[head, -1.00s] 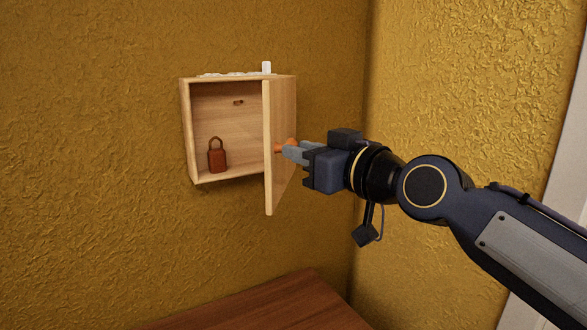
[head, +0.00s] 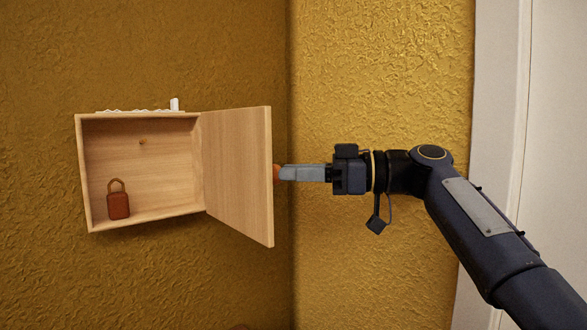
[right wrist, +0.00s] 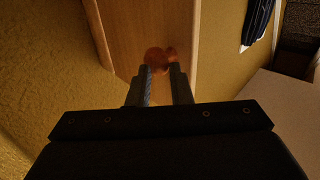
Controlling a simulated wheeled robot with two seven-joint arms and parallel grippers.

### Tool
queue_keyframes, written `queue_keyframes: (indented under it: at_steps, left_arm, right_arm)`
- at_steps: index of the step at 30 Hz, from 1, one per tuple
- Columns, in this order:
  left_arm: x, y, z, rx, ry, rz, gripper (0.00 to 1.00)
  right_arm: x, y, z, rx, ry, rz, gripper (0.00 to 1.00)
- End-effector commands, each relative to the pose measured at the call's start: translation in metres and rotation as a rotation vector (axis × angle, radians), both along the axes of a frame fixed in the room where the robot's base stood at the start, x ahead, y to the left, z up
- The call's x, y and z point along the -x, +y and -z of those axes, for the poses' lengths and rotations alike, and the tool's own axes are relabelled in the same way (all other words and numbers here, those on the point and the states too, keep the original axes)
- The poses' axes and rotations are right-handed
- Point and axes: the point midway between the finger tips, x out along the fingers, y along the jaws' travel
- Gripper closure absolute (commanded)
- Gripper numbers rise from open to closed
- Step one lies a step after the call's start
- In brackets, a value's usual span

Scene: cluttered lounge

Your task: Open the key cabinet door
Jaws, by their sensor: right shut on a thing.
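The key cabinet (head: 84,180) is a light wooden box on the yellow wall. Its door (head: 237,170) is hinged on the right side and stands wide open, swung out to the right. My right gripper (head: 285,173) is at the door's outer face and shut on the orange-brown knob (head: 276,173). The knob also shows between the fingertips in the right wrist view (right wrist: 158,57), against the door (right wrist: 140,25). A red-brown padlock (head: 118,203) stands inside at the lower left. A small peg (head: 142,142) is on the cabinet's back wall. My left gripper is not in view.
A white item (head: 174,104) and a flat white wavy thing (head: 135,110) lie on top of the cabinet. A wall corner is right behind the door. A white door frame (head: 495,120) is at the far right.

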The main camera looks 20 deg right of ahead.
Motion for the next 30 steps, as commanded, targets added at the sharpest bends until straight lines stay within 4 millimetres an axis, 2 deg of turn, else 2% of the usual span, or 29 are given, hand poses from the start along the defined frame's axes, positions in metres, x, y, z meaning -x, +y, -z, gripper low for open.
queue_keyframes:
  at_steps: [1,21,22,23,25,27,30]
  left_arm:
    - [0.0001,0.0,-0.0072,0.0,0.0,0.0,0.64]
    - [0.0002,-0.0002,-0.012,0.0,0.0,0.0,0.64]
    - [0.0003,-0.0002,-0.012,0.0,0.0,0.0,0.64]
    - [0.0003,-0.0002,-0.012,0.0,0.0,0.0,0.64]
    - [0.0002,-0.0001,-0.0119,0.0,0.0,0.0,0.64]
    - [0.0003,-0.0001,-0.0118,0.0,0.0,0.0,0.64]
    - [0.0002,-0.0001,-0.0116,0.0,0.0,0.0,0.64]
  right_arm:
    - [-0.0182,-0.0016,-0.0071,-0.032,-0.003,0.024,1.0]
    - [-0.0207,-0.0034,-0.0065,-0.035,-0.005,-0.051,1.0]
    - [-0.0208,-0.0035,-0.0066,-0.036,-0.005,-0.051,0.77]
    - [-0.0206,-0.0034,-0.0065,-0.035,-0.005,-0.051,0.71]
    - [-0.0208,-0.0037,-0.0062,-0.034,-0.003,-0.051,0.52]
    - [-0.0211,-0.0043,-0.0056,-0.033,-0.003,-0.049,0.41]
    - [-0.0216,-0.0054,-0.0047,-0.033,-0.002,-0.045,0.38]
